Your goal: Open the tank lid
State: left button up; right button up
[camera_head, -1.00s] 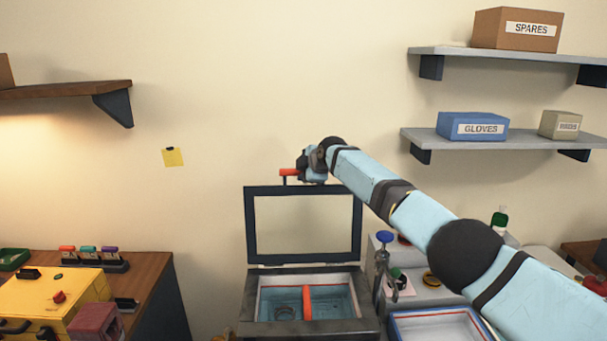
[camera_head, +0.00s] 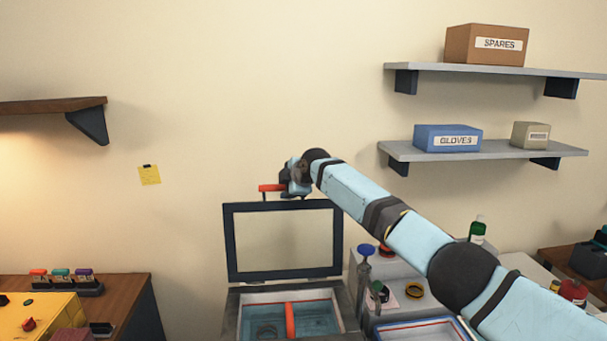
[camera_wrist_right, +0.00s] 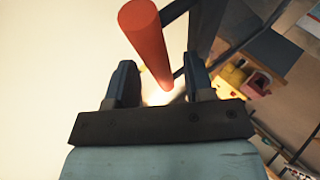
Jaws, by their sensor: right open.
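The tank (camera_head: 233,307) stands at bottom centre in the head view, with blue liquid and a red divider inside. Its dark-framed lid (camera_head: 229,245) stands raised, upright at the back edge. A red handle (camera_head: 270,188) sits on the lid's top edge. My right gripper (camera_head: 287,186) is at that handle, at its right end in the head view. In the right wrist view my right gripper (camera_wrist_right: 160,80) is open, and the red handle (camera_wrist_right: 147,35) runs between and beyond its fingers. I cannot tell whether they touch. My left gripper is not in view.
A blue-rimmed tray (camera_head: 376,329) and a grey stand (camera_head: 407,302) with small parts are right of the tank. A wooden desk (camera_head: 133,288) and a yellow box (camera_head: 50,312) are left. Shelves with boxes hang on the wall above right.

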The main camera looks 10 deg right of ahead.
jog(key=b+v, duration=0.2)
jog(key=v, duration=1)
jog(key=shift+a, duration=0.15)
